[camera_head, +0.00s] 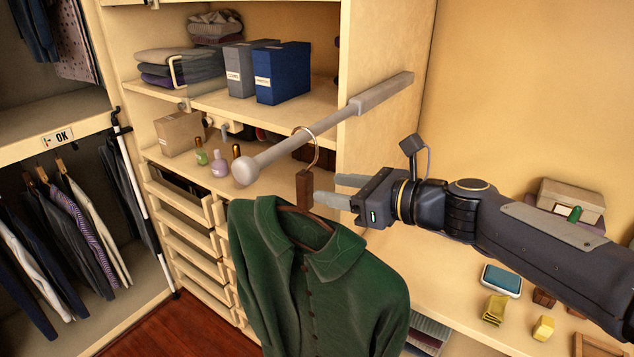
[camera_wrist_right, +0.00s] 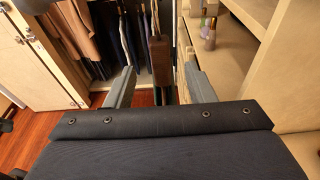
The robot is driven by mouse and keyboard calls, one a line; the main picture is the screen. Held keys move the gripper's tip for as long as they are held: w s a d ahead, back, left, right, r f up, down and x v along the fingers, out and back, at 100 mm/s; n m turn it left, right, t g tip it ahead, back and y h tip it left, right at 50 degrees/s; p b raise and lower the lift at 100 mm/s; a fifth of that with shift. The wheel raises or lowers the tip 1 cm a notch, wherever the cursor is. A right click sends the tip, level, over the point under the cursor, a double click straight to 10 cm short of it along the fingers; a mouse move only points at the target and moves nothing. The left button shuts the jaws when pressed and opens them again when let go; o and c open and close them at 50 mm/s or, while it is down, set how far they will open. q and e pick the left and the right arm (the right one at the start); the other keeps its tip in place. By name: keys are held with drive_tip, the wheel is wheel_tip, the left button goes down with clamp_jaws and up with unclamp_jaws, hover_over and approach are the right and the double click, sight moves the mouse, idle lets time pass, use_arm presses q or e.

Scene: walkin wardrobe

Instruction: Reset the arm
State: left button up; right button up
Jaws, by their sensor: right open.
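My right gripper (camera_head: 332,189) comes in from the right in the head view. Its two grey fingers are open. A brown wooden hanger block (camera_head: 304,189) is just at the fingertips. In the right wrist view the same block (camera_wrist_right: 160,62) shows between the spread fingers, with a gap on each side. The hanger's ring (camera_head: 315,150) goes up to the grey rod (camera_head: 335,120). A dark green jacket (camera_head: 300,270) hangs from the hanger below the gripper. My left gripper does not show.
Shelves behind hold a blue box (camera_head: 283,75), folded clothes (camera_head: 180,68) and small bottles (camera_head: 219,164). Drawers (camera_head: 185,215) stand below. Clothes (camera_head: 75,225) hang at left.

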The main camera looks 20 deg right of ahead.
drive_tip(key=shift+s+d, duration=0.1)
drive_tip(key=shift+s, duration=0.25)
drive_tip(key=s+f+n+g+h, duration=0.3)
drive_tip(key=s+f+n, duration=0.6)
drive_tip(key=n, duration=0.4)
drive_tip(key=s+d+f+n+g+h, duration=0.1)
drive_tip(key=s+f+n+g+h, duration=0.1)
drive_tip(key=s+f+n, duration=0.7)
drive_tip(key=s+n+g, duration=0.1)
drive_tip(key=s+n, duration=0.2)
drive_tip(key=n, duration=0.1)
drive_tip(key=shift+s+n+g+h, duration=0.3)
drive_tip(key=shift+n+h, duration=0.1)
